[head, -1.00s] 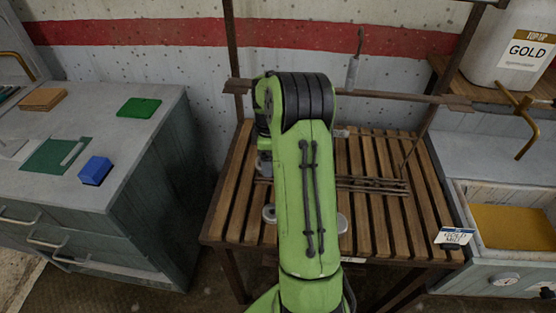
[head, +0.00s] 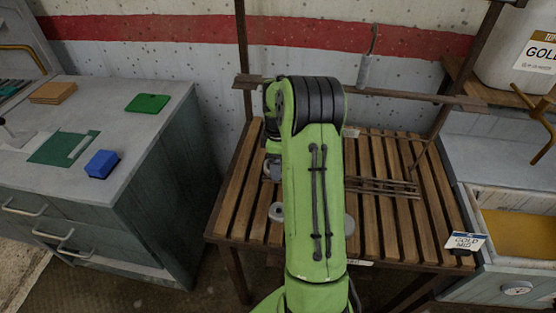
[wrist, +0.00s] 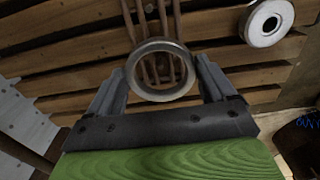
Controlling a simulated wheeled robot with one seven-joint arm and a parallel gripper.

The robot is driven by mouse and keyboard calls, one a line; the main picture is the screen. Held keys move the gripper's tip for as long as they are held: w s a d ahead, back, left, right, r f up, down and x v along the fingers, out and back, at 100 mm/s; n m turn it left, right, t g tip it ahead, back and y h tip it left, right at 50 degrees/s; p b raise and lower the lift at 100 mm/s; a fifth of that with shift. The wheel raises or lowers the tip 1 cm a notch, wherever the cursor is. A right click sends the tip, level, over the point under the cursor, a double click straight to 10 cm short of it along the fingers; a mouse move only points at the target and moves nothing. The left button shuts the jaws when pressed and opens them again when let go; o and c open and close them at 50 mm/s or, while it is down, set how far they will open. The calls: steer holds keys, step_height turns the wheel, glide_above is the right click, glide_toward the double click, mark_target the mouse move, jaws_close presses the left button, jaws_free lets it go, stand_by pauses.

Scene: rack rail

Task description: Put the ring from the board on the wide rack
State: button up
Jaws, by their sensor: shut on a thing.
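My gripper (wrist: 160,88) is shut on a grey metal ring (wrist: 160,43) in the wrist view. The ring sits between the two fingertips, with its open hole facing the camera. Below and beyond it is a slatted wooden bench (wrist: 60,72), which also shows in the head view (head: 237,200). Thin brown rods (wrist: 143,28) lie over the slats and show through and beyond the ring; they also show in the head view (head: 385,188). I cannot tell whether the ring touches them. In the head view my green arm hides the held ring and most of my gripper.
A horizontal rail (head: 400,95) crosses behind the bench. A grey cabinet (head: 150,150) stands left, a yellow-filled basin (head: 512,235) right.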

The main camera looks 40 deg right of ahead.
steer(key=shift+f+b, duration=0.6)
steer(key=shift+f, duration=0.55)
steer(key=o, duration=0.9)
steer(key=shift+r, duration=0.1)
